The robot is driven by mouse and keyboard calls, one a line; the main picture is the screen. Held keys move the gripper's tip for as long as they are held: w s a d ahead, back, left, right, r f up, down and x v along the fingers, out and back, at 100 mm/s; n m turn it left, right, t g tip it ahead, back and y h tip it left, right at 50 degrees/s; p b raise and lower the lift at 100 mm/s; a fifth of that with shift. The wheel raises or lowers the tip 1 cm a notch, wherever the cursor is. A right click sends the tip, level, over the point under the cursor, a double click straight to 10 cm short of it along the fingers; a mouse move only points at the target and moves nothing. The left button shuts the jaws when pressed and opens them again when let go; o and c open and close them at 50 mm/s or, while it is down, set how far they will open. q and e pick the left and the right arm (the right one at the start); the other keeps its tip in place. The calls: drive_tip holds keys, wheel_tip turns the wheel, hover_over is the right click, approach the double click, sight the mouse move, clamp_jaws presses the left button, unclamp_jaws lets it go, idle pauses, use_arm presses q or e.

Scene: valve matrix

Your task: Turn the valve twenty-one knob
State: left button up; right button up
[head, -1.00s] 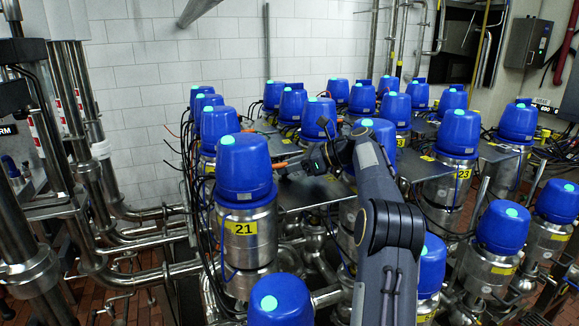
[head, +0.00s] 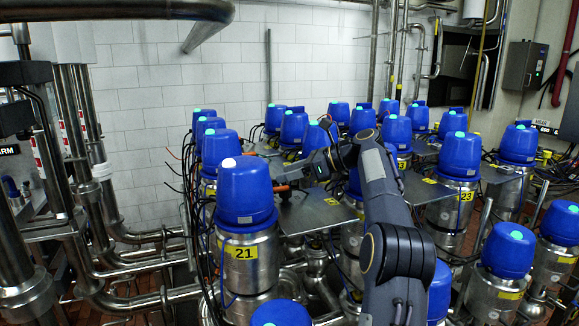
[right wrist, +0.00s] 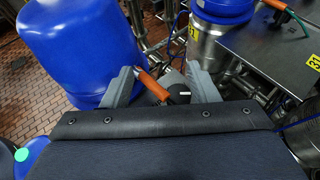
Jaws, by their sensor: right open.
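Valve twenty-one's blue domed knob (head: 245,195) stands upright on a steel body with a yellow "21" label (head: 240,253), left of centre in the head view. The spot on its top is white, while the other caps have cyan spots. My right gripper (head: 282,182) is just right of the knob. In the right wrist view, the right gripper (right wrist: 162,82) is open, its two grey fingers wide apart. The big blue cap at the left, likely valve twenty-one's knob (right wrist: 78,45), is beside the left finger, not between the fingers; contact cannot be told. My left gripper is not in view.
Several other blue-capped valves stand close behind and to the right, such as valve 23 (head: 456,158). An orange connector (right wrist: 152,85) shows between the fingers. Steel pipes (head: 95,200) and loose cables crowd the left.

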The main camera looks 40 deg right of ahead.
drive_tip(key=s+a+r+b, duration=0.1)
drive_tip(key=s+a+r, duration=0.1)
drive_tip(key=s+a+r+b, duration=0.1)
drive_tip(key=s+a+r, duration=0.1)
drive_tip(key=s, duration=0.1)
drive_tip(key=s+a+r+b, duration=0.1)
drive_tip(key=s+a+r, duration=0.1)
drive_tip(key=s+a, duration=0.1)
drive_tip(key=shift+s+a+r, duration=0.1)
drive_tip(key=shift+s+r, duration=0.05)
drive_tip(key=shift+r, duration=0.2)
drive_tip(key=shift+s+a+r, duration=0.25)
drive_tip(key=shift+s+a, duration=0.05)
